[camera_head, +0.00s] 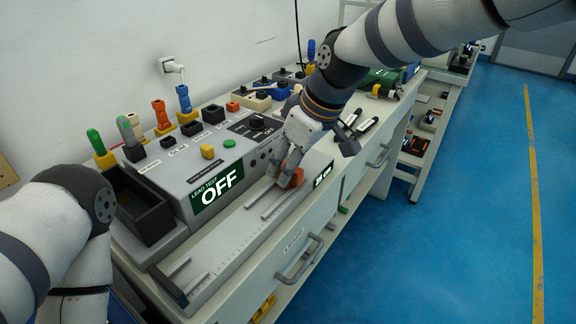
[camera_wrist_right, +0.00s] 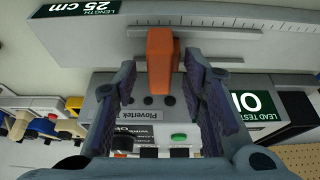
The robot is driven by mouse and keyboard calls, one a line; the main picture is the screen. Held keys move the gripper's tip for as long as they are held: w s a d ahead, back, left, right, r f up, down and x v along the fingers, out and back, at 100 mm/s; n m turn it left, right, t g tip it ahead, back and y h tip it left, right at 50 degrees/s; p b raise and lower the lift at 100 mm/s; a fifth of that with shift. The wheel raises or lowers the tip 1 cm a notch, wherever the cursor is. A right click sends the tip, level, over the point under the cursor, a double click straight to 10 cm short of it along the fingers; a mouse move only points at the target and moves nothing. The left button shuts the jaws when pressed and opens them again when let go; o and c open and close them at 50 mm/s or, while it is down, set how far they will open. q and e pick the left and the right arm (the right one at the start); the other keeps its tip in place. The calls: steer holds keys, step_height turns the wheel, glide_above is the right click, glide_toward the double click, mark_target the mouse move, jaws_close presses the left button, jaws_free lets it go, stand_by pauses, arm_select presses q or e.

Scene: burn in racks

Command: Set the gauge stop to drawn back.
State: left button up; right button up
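The gauge stop is an orange block (camera_head: 296,178) on the grey ruled rail (camera_head: 232,240) along the front of the test bench. It stands near the rail's far end, beside a small display reading 25 cm (camera_wrist_right: 75,14). My right gripper (camera_head: 283,172) is down at the stop. In the right wrist view the orange stop (camera_wrist_right: 160,58) stands between the two fingers, with a gap visible on each side, so the gripper is open around it. The fingers partly hide the stop in the head view. My left arm shows at the left, but its gripper is out of view.
Coloured plugs (camera_head: 162,115) and small blocks line the back. Drawer handles (camera_head: 301,262) stick out in front; blue floor is clear to the right.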

mark_target(305, 168)
steer(key=shift+w+a+f, duration=0.1)
steer(key=shift+a+f, duration=0.05)
steer(key=shift+f, duration=0.35)
jaws_close()
steer(key=w+d, duration=0.1)
steer(key=w+d+b, duration=0.1)
steer(key=w+d, duration=0.1)
steer(key=w, duration=0.1)
steer(key=shift+f, duration=0.3)
steer(key=shift+w+d+r+b, duration=0.2)
steer(key=shift+w+d+b, duration=0.1)
steer(key=shift+w, duration=0.1)
jaws_free()
arm_select(q)
steer(key=shift+s+f+g, duration=0.3)
steer(key=shift+s+f, duration=0.65)
steer(key=shift+f, duration=0.05)
arm_select(e)
steer(key=shift+r, duration=0.1)
